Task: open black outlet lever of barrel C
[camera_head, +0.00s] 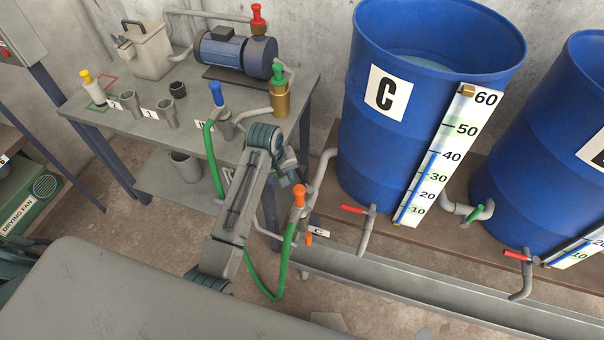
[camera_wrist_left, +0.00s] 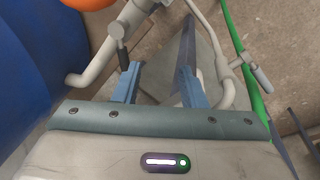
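Barrel C (camera_head: 375,150) is a large blue drum with a white C label at the back centre. A red lever (camera_head: 353,209) sits on a pipe at its foot. I cannot make out a black lever in the head view. In the left wrist view, a dark-handled lever (camera_wrist_left: 122,48) stands on a grey pipe (camera_wrist_left: 104,58), just beyond the left finger and apart from the gap. My left gripper (camera_wrist_left: 158,68) is open with nothing between its fingers. In the head view, my left gripper (camera_head: 292,180) is small and partly hidden by my arm. My right gripper is not in view.
An orange-topped valve (camera_head: 299,195) and a green hose (camera_head: 272,290) are close to my left gripper. A small C tag (camera_head: 318,232) hangs beside the pipes. A metal trough (camera_head: 420,285) runs in front of the barrels. A workbench (camera_head: 180,130) with a pump stands behind left.

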